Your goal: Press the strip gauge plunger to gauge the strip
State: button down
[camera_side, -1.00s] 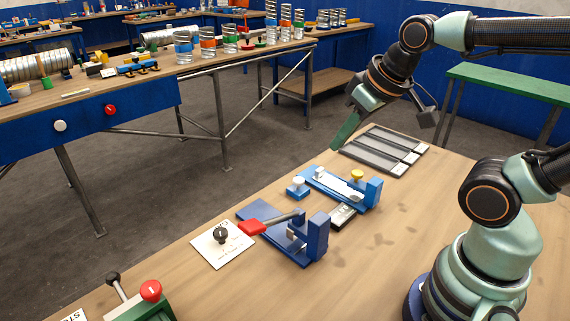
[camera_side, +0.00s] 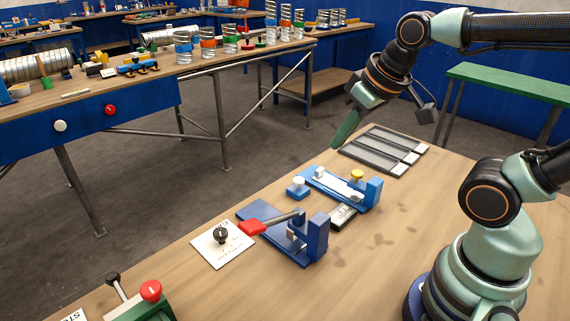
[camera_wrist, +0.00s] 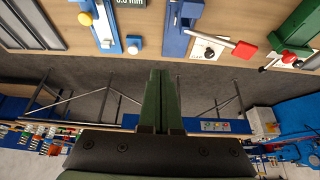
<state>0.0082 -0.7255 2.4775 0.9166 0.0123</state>
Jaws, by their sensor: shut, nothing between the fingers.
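The strip gauge is a blue fixture (camera_side: 326,188) on the wooden bench, with a pale strip (camera_side: 338,185) along it. A yellow knob (camera_side: 357,175) stands at its right end in the side view. A small blue block with a white button (camera_side: 298,186) sits at its left end. I cannot tell for certain which is the plunger. In the wrist view the yellow knob (camera_wrist: 85,18) and the white-button block (camera_wrist: 133,43) are at upper left. My gripper (camera_side: 336,144) is shut and empty, its green fingers pointing down, above and beyond the gauge, apart from it.
A dark blue fixture (camera_side: 316,236) with a red-handled lever (camera_side: 252,227) stands nearer the camera, beside a white plate with a black knob (camera_side: 221,235). Grey strips (camera_side: 383,150) lie at the bench's far end. A box with a red button (camera_side: 150,291) is front left.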

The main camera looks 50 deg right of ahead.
jog(key=w+d+f+m+g+y, duration=0.1)
jog(key=w+d+f+m+g, duration=0.1)
jog(key=d+m+g, duration=0.4)
jog(key=w+d+f+m+g+y, duration=0.2)
jog(key=d+m, duration=0.5)
jog(key=d, duration=0.5)
jog(key=shift+w+d+f+m+g+y, duration=0.3)
jog(key=shift+w+f+g, duration=0.7)
jog(key=shift+g, duration=0.9)
jog(key=shift+s+a+f, duration=0.15)
jog(key=shift+s+f, duration=0.05)
jog(key=shift+f, duration=0.1)
send_over(356, 181)
jog(key=shift+w+d+f, duration=0.15)
jog(key=shift+f, duration=1.25)
jog(key=shift+w+d+f, duration=0.1)
jog(key=shift+d+f, duration=0.05)
jog(key=shift+f, duration=1.3)
jog(key=shift+w+d+f, duration=0.15)
jog(key=shift+f, duration=1.25)
jog(key=shift+f, duration=0.15)
jog(key=shift+d+f, duration=0.1)
jog(key=shift+f, duration=0.2)
